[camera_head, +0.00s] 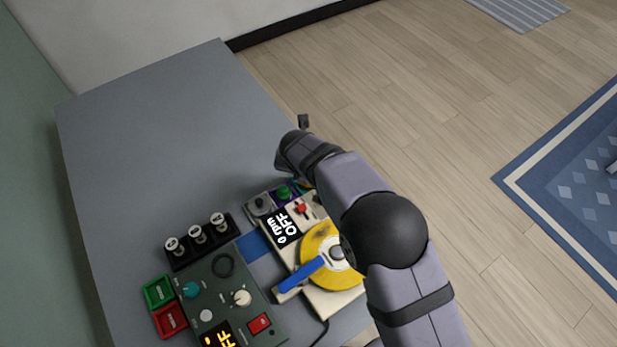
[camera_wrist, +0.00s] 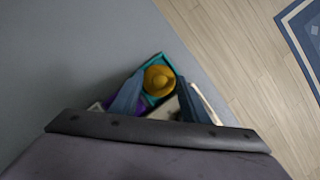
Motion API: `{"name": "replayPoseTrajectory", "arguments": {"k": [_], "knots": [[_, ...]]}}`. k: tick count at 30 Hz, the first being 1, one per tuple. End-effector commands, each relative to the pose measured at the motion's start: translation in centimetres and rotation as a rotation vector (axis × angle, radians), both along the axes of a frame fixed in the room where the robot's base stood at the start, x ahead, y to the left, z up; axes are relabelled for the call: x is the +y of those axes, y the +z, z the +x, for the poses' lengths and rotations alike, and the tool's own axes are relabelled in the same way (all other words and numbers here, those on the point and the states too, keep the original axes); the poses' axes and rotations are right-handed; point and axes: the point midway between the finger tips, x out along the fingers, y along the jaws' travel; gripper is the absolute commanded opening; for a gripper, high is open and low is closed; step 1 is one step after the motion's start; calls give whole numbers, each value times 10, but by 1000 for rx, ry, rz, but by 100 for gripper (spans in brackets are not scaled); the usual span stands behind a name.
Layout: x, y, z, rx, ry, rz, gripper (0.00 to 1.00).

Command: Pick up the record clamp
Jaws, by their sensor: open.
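A yellow, round, knob-like piece (camera_wrist: 158,79), which looks like a record clamp, sits in a teal tray (camera_wrist: 154,61) in the wrist view. My gripper (camera_wrist: 160,77) is open, with its two blue-grey fingers on either side of the yellow piece. I cannot tell whether they touch it. In the head view my wrist hides the fingers and most of that tray. A green knob-like piece (camera_head: 284,192) and a dark one (camera_head: 261,203) sit beside it, in a purple and a grey tray.
A turntable with a yellow record (camera_head: 321,270) and blue arm (camera_head: 304,275) stands just in front, its display (camera_head: 284,227) reading OFF. A green control box (camera_head: 225,295) and a black rack of several knobs (camera_head: 197,243) are to the left. The grey table (camera_head: 165,140) is clear at the back.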

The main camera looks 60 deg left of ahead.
Motion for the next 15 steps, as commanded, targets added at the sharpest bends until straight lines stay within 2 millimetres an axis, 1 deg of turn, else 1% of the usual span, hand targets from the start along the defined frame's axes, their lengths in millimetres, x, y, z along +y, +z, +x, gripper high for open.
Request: {"name": "replayPoseTrajectory", "arguments": {"k": [1, 2, 3, 6, 15], "knots": [[0, 0, 0, 0, 0, 0, 39], [0, 0, 0, 0, 0, 0, 32], [0, 0, 0, 0, 0, 0, 22], [0, 0, 0, 0, 0, 0, 0], [1, 2, 0, -1, 0, 2, 0]]}}
